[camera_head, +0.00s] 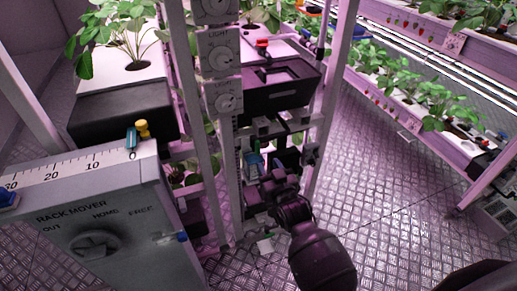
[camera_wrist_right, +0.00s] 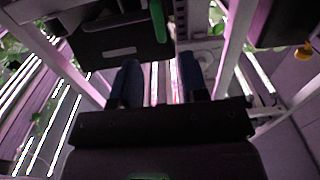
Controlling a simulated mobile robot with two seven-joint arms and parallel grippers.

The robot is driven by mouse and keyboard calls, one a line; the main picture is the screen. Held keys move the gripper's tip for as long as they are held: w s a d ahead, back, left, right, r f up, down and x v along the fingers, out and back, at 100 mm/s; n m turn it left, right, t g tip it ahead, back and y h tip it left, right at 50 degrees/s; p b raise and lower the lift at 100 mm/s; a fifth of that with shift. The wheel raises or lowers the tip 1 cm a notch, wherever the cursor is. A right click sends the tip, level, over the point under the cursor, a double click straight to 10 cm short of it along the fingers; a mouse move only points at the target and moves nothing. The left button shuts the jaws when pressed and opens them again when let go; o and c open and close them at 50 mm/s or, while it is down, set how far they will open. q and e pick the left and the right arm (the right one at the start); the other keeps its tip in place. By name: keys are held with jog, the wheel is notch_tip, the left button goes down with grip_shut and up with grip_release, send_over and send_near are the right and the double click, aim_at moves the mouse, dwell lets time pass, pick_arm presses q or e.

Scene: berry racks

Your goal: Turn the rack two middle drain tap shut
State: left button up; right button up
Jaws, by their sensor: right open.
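My right gripper (camera_head: 272,166) reaches in low at the middle rack, below a black tank (camera_head: 285,88). In the right wrist view its two dark blue fingers (camera_wrist_right: 160,78) stand wide apart, with nothing held between them. A green lever-like piece (camera_wrist_right: 158,20) shows ahead of the fingers near the top edge, beside a dark box (camera_wrist_right: 120,42). It may be the drain tap's handle, but I cannot tell for sure. In the head view my gripper and the rack parts hide the tap area. My left gripper is not in view.
Rack posts (camera_head: 231,180) stand close left of my right gripper, with light dials (camera_head: 222,58) above. A rack mover panel (camera_head: 95,215) is at the lower left. Planted racks (camera_head: 400,85) line the right. The metal floor (camera_head: 385,195) between is clear.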

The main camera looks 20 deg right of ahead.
aim_at(258, 148)
jog(key=w+b, duration=0.1)
jog(key=w, duration=0.7)
jog(key=shift+w+a, duration=0.1)
jog(key=shift+w, duration=0.2)
grip_shut()
